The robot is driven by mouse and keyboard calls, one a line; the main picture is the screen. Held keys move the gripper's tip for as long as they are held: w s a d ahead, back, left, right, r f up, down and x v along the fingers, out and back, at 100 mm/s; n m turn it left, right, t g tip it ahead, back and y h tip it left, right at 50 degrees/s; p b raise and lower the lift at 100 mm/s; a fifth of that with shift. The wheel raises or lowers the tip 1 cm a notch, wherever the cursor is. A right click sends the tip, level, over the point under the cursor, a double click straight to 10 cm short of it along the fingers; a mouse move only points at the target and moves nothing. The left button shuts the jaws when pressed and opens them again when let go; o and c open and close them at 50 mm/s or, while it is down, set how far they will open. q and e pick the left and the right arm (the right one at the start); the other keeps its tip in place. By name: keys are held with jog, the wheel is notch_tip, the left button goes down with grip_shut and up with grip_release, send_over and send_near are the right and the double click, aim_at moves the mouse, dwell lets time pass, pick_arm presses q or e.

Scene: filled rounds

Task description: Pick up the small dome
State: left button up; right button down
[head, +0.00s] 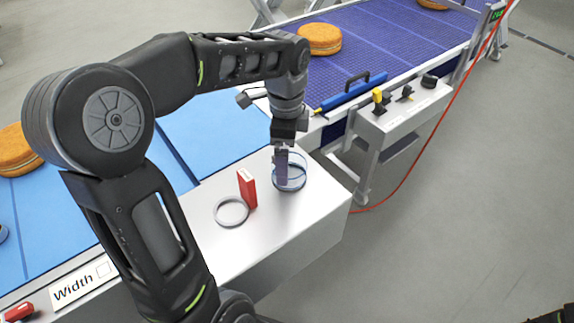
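A clear round piece with a bluish rim, which looks like the small dome (297,178), sits on the grey metal surface near its far right corner. My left gripper (283,178) points straight down at it from above. The fingers overlap the left part of the dome in the picture and hide some of it. I cannot tell whether they touch it or how far apart they are.
A grey ring (231,224) and an upright red block (247,189) stand close left of the dome. Blue conveyors carry filled rounds (320,39). A switch box (400,110) and a red cable are to the right. The front of the metal surface is clear.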

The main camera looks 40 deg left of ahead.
pick_arm(q)
jog(key=shift+f+p, duration=0.7)
jog(key=shift+f, duration=1.9)
jog(key=c, duration=1.4)
